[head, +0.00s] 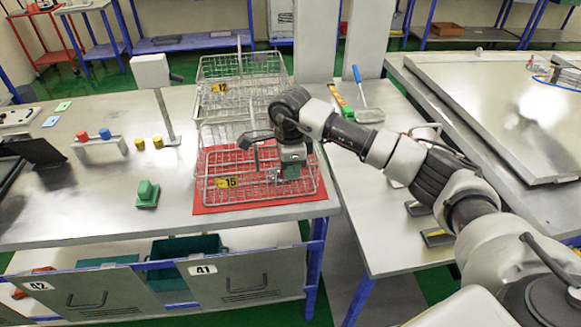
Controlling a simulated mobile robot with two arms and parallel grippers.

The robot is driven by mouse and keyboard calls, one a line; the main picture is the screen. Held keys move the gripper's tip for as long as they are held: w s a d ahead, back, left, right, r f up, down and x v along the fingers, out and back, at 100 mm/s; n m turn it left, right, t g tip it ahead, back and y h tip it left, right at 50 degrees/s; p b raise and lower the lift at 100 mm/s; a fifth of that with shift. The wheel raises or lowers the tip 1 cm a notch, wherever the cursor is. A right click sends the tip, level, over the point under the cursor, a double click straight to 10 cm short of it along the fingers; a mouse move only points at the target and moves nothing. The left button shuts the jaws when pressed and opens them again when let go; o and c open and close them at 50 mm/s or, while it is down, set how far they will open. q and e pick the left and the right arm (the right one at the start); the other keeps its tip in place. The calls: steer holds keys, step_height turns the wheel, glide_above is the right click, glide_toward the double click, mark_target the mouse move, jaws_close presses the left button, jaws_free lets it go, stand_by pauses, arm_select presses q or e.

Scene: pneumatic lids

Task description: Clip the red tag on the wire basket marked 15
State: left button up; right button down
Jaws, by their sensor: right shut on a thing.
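The wire basket marked 15 (208,184) stands on a red mat (260,207) near the front edge of the left table. Its yellow number plate (228,183) is at the front left. My right gripper (290,174) reaches down into the right part of this basket, beside a green part. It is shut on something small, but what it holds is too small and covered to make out. I cannot pick out the red tag against the red mat. My left gripper is not in view.
A second wire basket marked 12 (220,88) stands right behind. A grey post with a box-shaped head (150,70) rises left of the baskets. A green block (147,194) and several coloured knobs lie further left. A gap separates this table from the right bench (375,235).

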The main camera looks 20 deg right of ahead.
steer(key=shift+f+b, duration=0.35)
steer(key=shift+b, duration=0.05)
stand_by(0.5)
steer(key=c, duration=0.6)
jaws_free()
steer(key=shift+o, duration=0.2)
steer(key=shift+r, duration=0.1)
steer(key=shift+r+p, duration=1.95)
steer(key=shift+r, duration=1.5)
steer(key=shift+f, duration=0.1)
